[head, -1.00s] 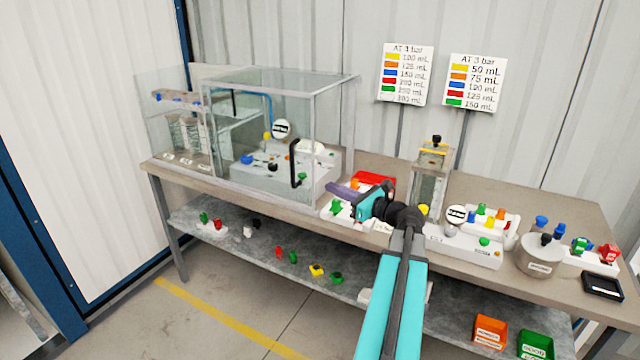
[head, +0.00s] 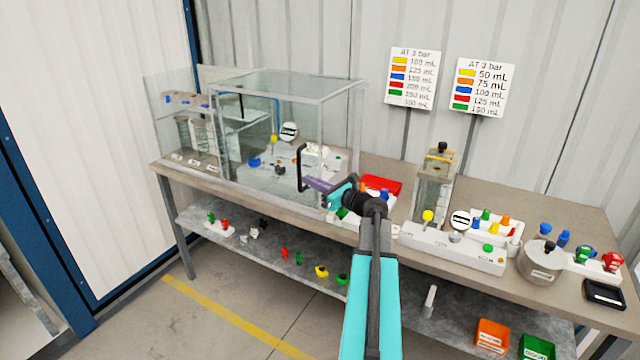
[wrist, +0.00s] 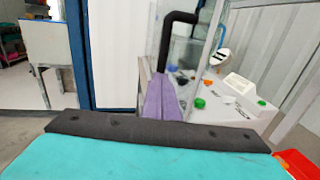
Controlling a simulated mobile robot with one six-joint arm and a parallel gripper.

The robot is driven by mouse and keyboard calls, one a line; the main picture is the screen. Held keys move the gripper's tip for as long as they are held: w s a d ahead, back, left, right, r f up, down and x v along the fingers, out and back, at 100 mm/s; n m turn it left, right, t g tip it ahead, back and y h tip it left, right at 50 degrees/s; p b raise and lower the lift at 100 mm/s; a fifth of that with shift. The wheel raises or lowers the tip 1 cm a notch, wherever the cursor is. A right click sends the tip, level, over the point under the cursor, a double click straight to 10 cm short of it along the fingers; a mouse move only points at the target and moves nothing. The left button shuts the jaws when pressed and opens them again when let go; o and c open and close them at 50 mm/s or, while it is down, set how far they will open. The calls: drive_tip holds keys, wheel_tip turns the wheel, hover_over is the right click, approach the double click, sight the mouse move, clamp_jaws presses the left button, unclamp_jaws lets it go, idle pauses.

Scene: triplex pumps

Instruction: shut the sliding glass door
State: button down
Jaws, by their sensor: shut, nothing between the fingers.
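The glass enclosure (head: 270,90) stands on the bench at left of centre, with a white pump unit inside. Its clear front pane, the sliding glass door (head: 255,165), carries a black upright handle (head: 301,168) near the right front post. How far the door stands open is hard to tell through the clear glass. My gripper (head: 309,183) has its purple fingers shut and empty, with the tips at the handle's lower part. In the wrist view the fingers (wrist: 163,97) point toward the handle (wrist: 176,38); whether they touch it cannot be told.
Right of the enclosure are a red tray (head: 382,186), a glass-columned pump unit (head: 434,185) and a steel pot (head: 541,262). A lower shelf (head: 255,240) holds small coloured parts. Orange (head: 492,335) and green (head: 537,347) bins sit at lower right. The floor in front is mostly clear.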

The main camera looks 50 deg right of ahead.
drive_tip(key=shift+w, duration=0.65)
